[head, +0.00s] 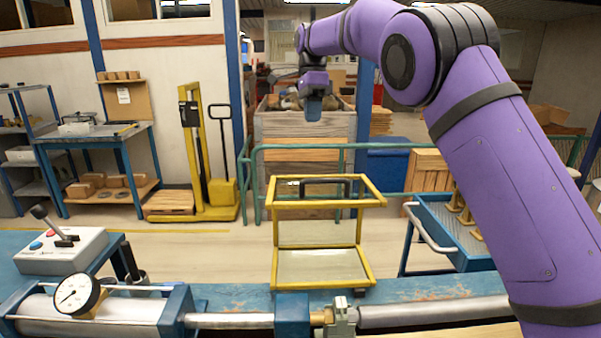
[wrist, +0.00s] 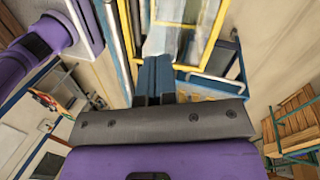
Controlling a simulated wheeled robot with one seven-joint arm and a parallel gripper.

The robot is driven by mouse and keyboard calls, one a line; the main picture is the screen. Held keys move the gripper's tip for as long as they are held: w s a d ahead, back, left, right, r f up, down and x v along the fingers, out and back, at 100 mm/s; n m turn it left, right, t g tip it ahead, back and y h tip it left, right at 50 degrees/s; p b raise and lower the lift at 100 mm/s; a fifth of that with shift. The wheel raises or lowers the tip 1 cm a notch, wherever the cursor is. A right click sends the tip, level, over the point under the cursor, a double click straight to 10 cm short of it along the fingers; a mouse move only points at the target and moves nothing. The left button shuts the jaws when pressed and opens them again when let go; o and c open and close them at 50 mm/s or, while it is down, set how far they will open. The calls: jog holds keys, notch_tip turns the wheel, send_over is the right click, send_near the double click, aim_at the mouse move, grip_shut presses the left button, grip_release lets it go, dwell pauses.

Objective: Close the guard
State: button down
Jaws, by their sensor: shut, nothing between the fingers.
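The guard (head: 274,240) is a yellow frame with clear panels and a black handle (head: 325,182) at its top. In the head view it stands raised at the back edge of the blue bench, above the cylinder rig. My gripper (head: 313,112) is in the air above the guard, apart from it, with its fingers pointing down. In the wrist view the blue fingers (wrist: 154,78) are together and hold nothing. Part of the yellow frame (wrist: 218,22) shows beyond them, at the top right.
On the bench lie a steel cylinder and rod (head: 235,321), a dial gauge (head: 77,294) and a control box with a lever (head: 62,250). A blue tray cart (head: 440,238) is right of the guard. A green rail (head: 390,147) and a wooden crate (head: 300,128) are behind.

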jog(key=w+a+f+m, duration=0.1)
jog(key=a+f, duration=0.2)
jog(key=a, duration=0.1)
send_over(297, 187)
jog(key=shift+g+h, duration=0.3)
jog(key=shift+g, duration=0.1)
notch_tip(297, 187, down, 9)
jog(key=s, duration=0.2)
jog(key=shift+s+d+f, duration=0.25)
jog(key=shift+s+f, duration=0.05)
jog(key=shift+f, duration=0.1)
jog(key=shift+s+d+f, duration=0.1)
jog(key=shift+s+f, duration=0.05)
jog(key=shift+s, duration=0.55)
jog(key=shift+s, duration=0.1)
